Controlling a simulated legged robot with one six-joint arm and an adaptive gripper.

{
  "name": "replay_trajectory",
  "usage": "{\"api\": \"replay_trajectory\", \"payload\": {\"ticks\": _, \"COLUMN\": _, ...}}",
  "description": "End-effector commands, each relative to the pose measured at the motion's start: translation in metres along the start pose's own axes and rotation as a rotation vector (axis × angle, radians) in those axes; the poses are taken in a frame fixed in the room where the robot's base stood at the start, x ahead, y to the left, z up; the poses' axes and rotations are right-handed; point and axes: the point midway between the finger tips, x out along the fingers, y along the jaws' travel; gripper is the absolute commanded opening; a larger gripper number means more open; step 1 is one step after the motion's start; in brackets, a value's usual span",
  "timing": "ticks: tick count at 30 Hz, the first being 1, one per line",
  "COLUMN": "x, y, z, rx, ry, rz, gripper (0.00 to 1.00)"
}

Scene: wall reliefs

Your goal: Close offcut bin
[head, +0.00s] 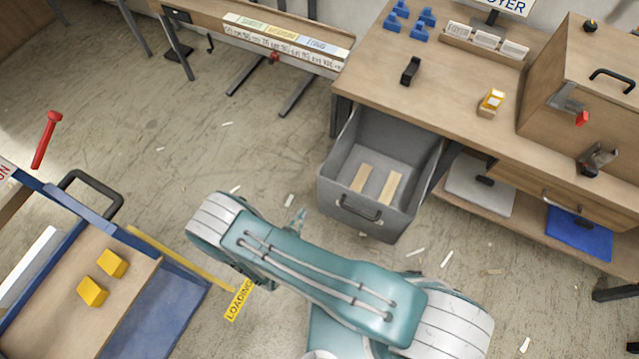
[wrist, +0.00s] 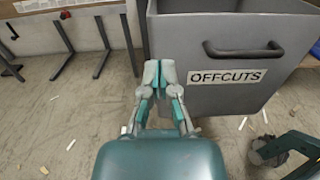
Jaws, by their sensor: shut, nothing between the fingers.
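The offcut bin (head: 345,204) is a grey drawer pulled out from under the workbench, with two pale wood strips (head: 375,183) lying inside. A dark bar handle (head: 358,208) is on its front face. In the wrist view the bin front (wrist: 225,85) fills the upper right, with an OFFCUTS label (wrist: 234,77) and the handle (wrist: 245,49). My gripper (wrist: 159,72) is shut and empty, its fingertips overlapping the bin's left front edge in that view, left of the label. I cannot tell whether it touches the bin. In the head view my arm mostly hides the gripper.
The workbench (head: 440,100) holds blue blocks (head: 408,14), a black item (head: 411,70) and a wooden cabinet (head: 585,75). A blue cart (head: 150,310) with yellow blocks (head: 103,278) stands at left. Small scraps litter the floor. Open floor lies left of the bin.

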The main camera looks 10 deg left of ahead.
Motion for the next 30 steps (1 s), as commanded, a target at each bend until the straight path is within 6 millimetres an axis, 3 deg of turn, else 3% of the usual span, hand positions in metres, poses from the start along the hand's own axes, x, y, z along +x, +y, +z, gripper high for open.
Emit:
{"api": "replay_trajectory", "payload": {"ticks": 16, "x": 0.095, "y": -0.002, "z": 0.001, "rx": 0.002, "ry": 0.000, "rz": -0.006, "gripper": 0.00}}
{"api": "replay_trajectory", "payload": {"ticks": 21, "x": 0.109, "y": -0.001, "z": 0.001, "rx": 0.001, "ry": -0.001, "rz": -0.003, "gripper": 0.00}}
{"api": "replay_trajectory", "payload": {"ticks": 30, "x": 0.110, "y": -0.001, "z": 0.001, "rx": 0.001, "ry": 0.000, "rz": -0.002, "gripper": 0.00}}
